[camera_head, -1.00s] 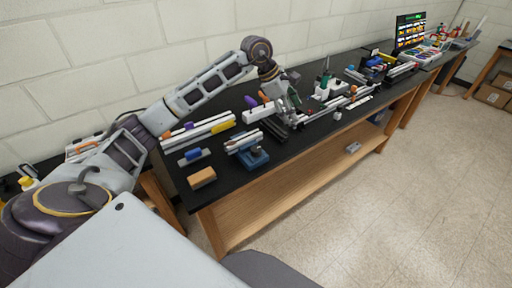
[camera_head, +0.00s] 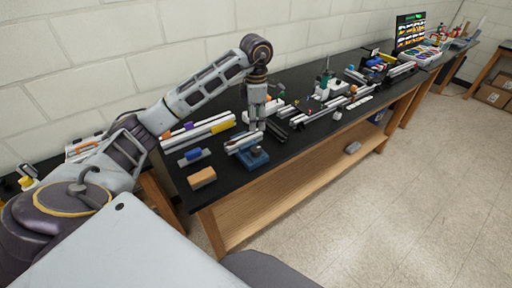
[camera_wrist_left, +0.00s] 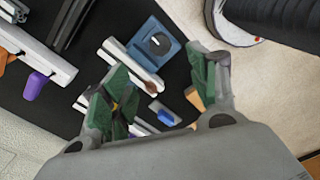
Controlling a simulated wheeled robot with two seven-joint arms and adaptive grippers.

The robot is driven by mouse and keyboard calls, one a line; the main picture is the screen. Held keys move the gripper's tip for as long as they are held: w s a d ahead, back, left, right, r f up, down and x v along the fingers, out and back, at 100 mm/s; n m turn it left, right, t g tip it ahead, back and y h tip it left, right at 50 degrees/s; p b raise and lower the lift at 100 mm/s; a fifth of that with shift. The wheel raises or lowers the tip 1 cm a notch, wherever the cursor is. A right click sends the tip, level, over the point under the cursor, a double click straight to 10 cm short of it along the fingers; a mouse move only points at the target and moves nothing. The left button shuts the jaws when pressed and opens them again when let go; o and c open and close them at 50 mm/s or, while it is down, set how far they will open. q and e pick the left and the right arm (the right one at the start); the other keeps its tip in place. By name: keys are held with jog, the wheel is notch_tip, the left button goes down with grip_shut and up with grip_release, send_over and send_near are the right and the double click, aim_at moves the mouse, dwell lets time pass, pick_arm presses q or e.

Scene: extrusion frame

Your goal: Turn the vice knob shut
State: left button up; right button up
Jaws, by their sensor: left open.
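The blue vice (camera_head: 257,160) sits near the front edge of the black bench, with a pale metal bar (camera_head: 241,142) across it. In the left wrist view the vice (camera_wrist_left: 174,52) shows above the fingers, with its round dark knob (camera_wrist_left: 157,42) on its face, marked by a light stripe. My left gripper (camera_head: 256,128) points down just behind and above the vice in the head view. Its green-padded fingers (camera_wrist_left: 160,72) are spread apart with nothing between them, and the knob lies beyond their tips. My right gripper is out of view.
A tan block (camera_head: 202,178) and a blue-topped piece (camera_head: 194,155) lie left of the vice. Long rails (camera_head: 197,133) with a yellow part (camera_head: 222,127) lie behind. More parts and a screen (camera_head: 410,30) fill the bench to the right. The bench front edge is close.

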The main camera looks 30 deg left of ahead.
aim_at(256, 148)
pick_arm(q)
jog(key=shift+f, duration=0.15)
jog(key=shift+f+p, duration=1.1)
jog(key=shift+f, duration=5.65)
jog(key=c, duration=1)
